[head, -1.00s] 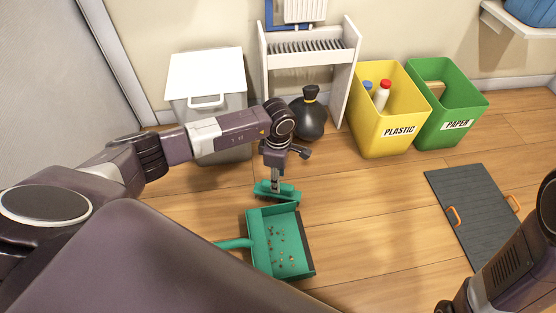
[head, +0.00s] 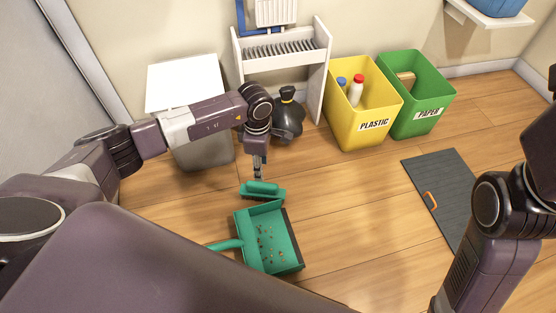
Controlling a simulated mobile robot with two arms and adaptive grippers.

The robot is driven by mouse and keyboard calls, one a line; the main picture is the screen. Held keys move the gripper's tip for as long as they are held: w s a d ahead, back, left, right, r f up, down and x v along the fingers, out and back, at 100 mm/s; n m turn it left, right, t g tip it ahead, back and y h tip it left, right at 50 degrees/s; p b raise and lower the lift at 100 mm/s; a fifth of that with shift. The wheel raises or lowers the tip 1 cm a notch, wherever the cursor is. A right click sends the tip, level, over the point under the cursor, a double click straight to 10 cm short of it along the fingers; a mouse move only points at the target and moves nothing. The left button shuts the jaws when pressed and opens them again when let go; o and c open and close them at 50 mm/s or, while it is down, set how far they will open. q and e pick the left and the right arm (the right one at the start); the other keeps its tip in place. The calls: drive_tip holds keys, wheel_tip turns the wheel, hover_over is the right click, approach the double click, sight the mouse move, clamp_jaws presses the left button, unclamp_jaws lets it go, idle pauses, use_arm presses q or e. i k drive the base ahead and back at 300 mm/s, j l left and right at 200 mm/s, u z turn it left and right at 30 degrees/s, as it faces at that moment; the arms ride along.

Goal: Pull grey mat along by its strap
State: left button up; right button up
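The grey mat (head: 441,168) lies flat on the wooden floor at the right, in front of the green bin. An orange strap (head: 430,200) shows at its left edge. My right arm crosses in front of the mat's right and near parts and hides the second strap. My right gripper is outside the picture. My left gripper (head: 259,176) points down just above a green brush (head: 262,191), well left of the mat. Its fingers are too small to tell whether they are open or shut.
A green dustpan (head: 250,248) with crumbs lies in front of the brush. A yellow plastic bin (head: 372,128), a green paper bin (head: 425,116), a black bag (head: 288,122), a white rack (head: 325,75) and a white bin (head: 185,75) line the wall. Floor between dustpan and mat is clear.

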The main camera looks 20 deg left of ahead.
sight(445, 182)
drive_tip(key=z, duration=0.95)
